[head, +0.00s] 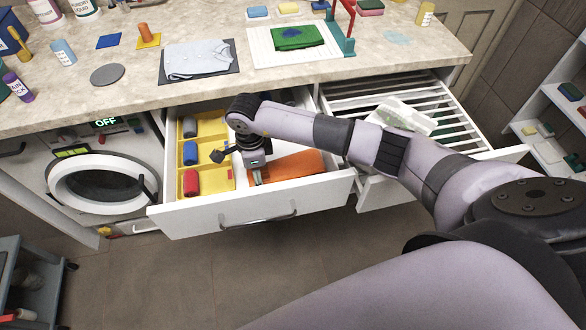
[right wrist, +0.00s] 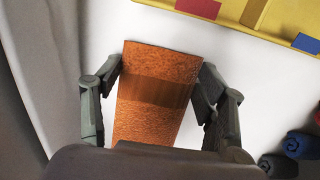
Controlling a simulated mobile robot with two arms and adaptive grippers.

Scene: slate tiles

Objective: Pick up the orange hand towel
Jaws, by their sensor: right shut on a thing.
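The orange hand towel (head: 297,166) is in the open left drawer (head: 230,212), right of a yellow divider tray. My right arm reaches over the drawer from the right and partly hides the towel. My right gripper (head: 257,177) points down at the towel's left part. In the right wrist view the towel (right wrist: 150,118), with a darker brown band, lies between the two fingers of my right gripper (right wrist: 160,76), which are shut on it. I cannot tell whether the towel is clear of the drawer floor. My left gripper is not in view.
The yellow tray (head: 181,160) holds rolled red and blue cloths. The right drawer (head: 455,120) is open, with white slats and a pale cloth. Above is the counter (head: 130,95) with folded cloths on mats. A washing machine (head: 100,185) stands left.

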